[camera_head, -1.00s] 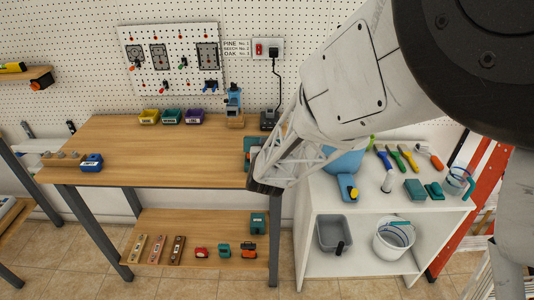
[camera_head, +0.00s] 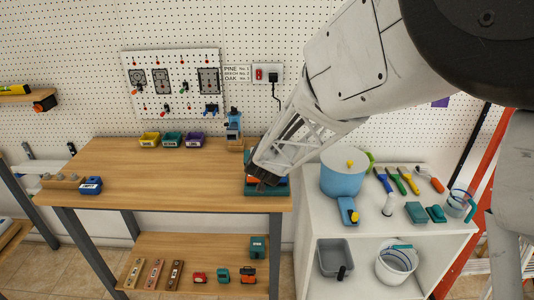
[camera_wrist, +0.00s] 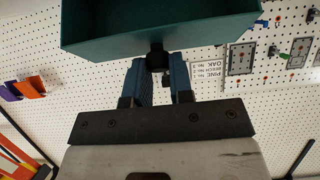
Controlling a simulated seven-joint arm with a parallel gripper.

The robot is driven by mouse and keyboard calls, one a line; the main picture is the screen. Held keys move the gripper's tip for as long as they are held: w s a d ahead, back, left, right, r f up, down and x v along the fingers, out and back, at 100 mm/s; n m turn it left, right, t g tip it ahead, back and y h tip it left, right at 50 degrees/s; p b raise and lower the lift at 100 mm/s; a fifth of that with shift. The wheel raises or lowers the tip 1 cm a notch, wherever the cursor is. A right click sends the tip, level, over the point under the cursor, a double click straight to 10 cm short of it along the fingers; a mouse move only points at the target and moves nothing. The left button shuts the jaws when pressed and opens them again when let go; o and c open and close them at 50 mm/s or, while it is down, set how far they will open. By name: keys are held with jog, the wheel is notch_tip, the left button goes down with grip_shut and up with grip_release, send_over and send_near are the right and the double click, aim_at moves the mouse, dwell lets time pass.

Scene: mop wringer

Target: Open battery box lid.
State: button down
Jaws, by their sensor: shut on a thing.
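The battery box is a teal box (camera_head: 264,190) on the right end of the wooden workbench, partly hidden behind my gripper. In the wrist view a teal, shallow, open-sided part (camera_wrist: 165,38), which looks like its lid, fills the top. A black knob (camera_wrist: 157,58) joins this part. My gripper (camera_wrist: 158,68) has its two blue fingers shut on the black knob. In the head view my gripper (camera_head: 262,176) is over the teal box, and its fingertips are hard to make out. How far the lid is raised I cannot tell.
A blue tool (camera_head: 233,124) stands behind, at the back of the bench (camera_head: 170,165). Several small bins (camera_head: 172,140) line the back edge. A white shelf (camera_head: 400,222) with a blue bucket (camera_head: 343,172) and brushes adjoins on the right. The bench's middle is clear.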

jog(key=shift+w+r, duration=0.35)
jog(key=shift+w, duration=0.35)
jog(key=shift+w+r+g, duration=0.2)
jog(key=shift+w+g, duration=0.5)
jog(key=shift+w, duration=0.25)
jog(key=shift+w+r, duration=0.1)
jog(key=shift+w, duration=0.8)
jog(key=w, duration=0.3)
jog(key=shift+w, duration=0.15)
jog(key=shift+x, duration=1.1)
jog(key=shift+w+r, duration=0.1)
jog(key=c, duration=1)
grip_release()
